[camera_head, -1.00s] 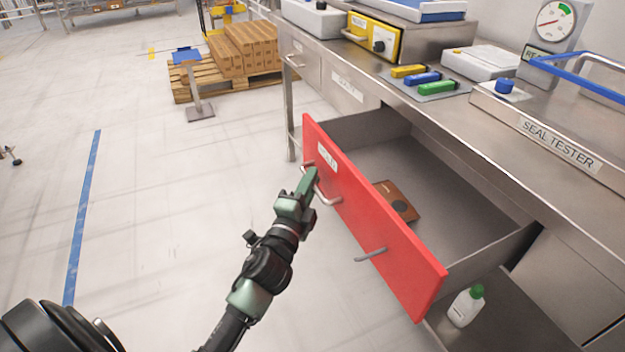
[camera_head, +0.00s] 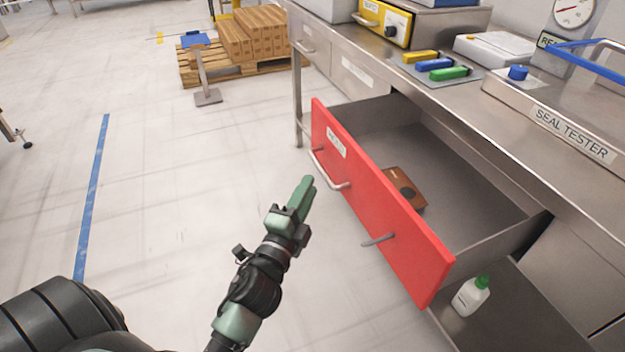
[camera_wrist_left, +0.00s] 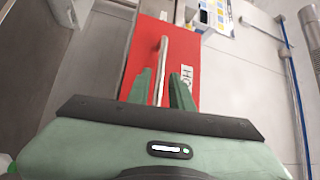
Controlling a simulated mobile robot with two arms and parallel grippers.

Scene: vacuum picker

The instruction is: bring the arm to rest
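My left arm comes in from the bottom of the head view, and its green gripper (camera_head: 304,192) is in front of the red drawer front (camera_head: 378,205). The gripper looks apart from the drawer's metal handle (camera_head: 328,172). In the left wrist view the two green fingers (camera_wrist_left: 160,88) are spread a little, with the handle (camera_wrist_left: 162,60) showing beyond and between them. They hold nothing. The drawer is pulled open. A brown object (camera_head: 405,190) with a dark round spot lies inside. My right gripper is not in view.
The steel bench (camera_head: 420,75) runs along the right, with yellow, blue and green items on a grey mat. A white bottle with a green cap (camera_head: 470,296) stands under the drawer. A pallet with boxes (camera_head: 255,35) is behind.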

